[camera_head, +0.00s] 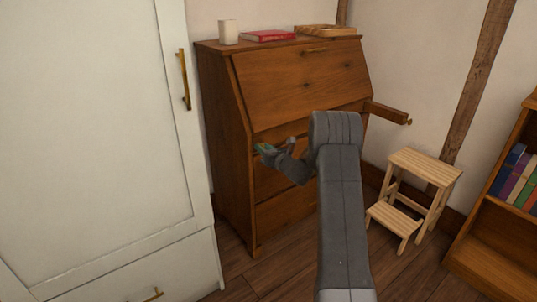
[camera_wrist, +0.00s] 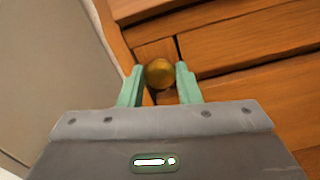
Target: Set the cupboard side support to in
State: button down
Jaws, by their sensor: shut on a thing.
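The cupboard is a brown wooden bureau (camera_head: 300,85) with a shut slanted front and drawers below. On its right side a wooden side support (camera_head: 386,112) sticks out, with a small brass knob at its end. My gripper (camera_head: 265,150) is at the left front of the bureau, below the slanted front. In the wrist view its green fingers (camera_wrist: 160,74) are shut on a round brass knob (camera_wrist: 160,73) on a narrow wooden end piece (camera_wrist: 153,50) beside a drawer. My gripper and arm hide part of the bureau front. How far this left piece stands out is unclear.
A white wardrobe (camera_head: 90,110) stands close on the left. A wooden step stool (camera_head: 425,167) and a bookcase (camera_head: 490,250) with books are on the right. A cup (camera_head: 228,32), red book (camera_head: 268,36) and wooden tray (camera_head: 325,31) lie on top of the bureau.

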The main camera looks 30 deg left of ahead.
jog(key=shift+w+a+r, duration=0.1)
jog(key=shift+a+r, duration=0.05)
jog(key=shift+r, duration=0.05)
jog(key=c, duration=1.3)
grip_release()
jog(key=shift+a, duration=0.1)
jog(key=shift+o, duration=1.2)
jog(key=shift+a+f, duration=0.1)
jog(key=p+v, duration=0.1)
jog(key=v, duration=1.2)
jog(key=shift+d, duration=0.4)
jog(key=shift+f, duration=0.1)
